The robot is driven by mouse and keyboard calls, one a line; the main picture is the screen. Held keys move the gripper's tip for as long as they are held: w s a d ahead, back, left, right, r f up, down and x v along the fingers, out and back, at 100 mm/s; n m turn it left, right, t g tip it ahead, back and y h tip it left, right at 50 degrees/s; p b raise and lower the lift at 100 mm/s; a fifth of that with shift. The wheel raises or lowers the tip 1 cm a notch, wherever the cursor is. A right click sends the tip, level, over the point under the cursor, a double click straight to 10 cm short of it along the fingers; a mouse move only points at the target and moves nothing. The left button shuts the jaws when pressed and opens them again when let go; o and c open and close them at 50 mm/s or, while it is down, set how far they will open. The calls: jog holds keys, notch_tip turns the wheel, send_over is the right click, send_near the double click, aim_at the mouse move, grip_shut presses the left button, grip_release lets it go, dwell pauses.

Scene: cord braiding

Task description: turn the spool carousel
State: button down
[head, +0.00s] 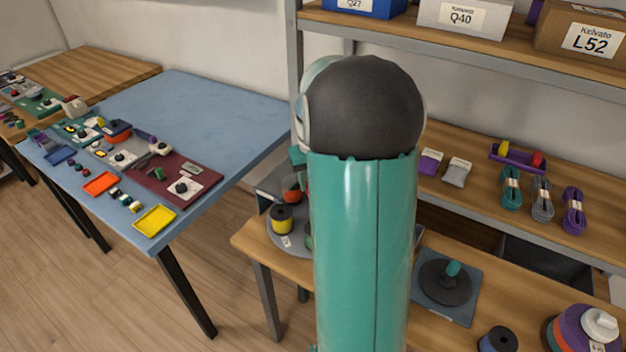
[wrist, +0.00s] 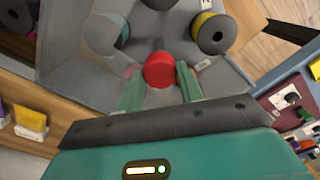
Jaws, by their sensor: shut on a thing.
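The spool carousel is a round grey plate (head: 273,241), partly hidden behind my arm in the head view. A yellow spool (head: 281,220) stands on its left side, and an orange-red spool (head: 291,196) shows behind it. In the wrist view the carousel's grey surface (wrist: 70,60) fills the upper middle. The yellow spool (wrist: 214,33) is at upper right and a grey and teal spool (wrist: 105,33) at upper left. My gripper (wrist: 159,78) has its green fingers on either side of a red knob (wrist: 159,68) and is shut on it. The arm hides the gripper in the head view.
The carousel stands on a wooden bench (head: 262,262) below shelving. A blue table (head: 215,110) with trays is at left, across a floor gap.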

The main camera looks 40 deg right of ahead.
jog(key=shift+w+n, duration=0.1)
jog(key=shift+n, duration=2.6)
jog(key=shift+r+n, duration=0.1)
jog(key=shift+n, duration=8)
jog(key=c, duration=0.9)
grip_release()
notch_tip(320, 180, up, 14)
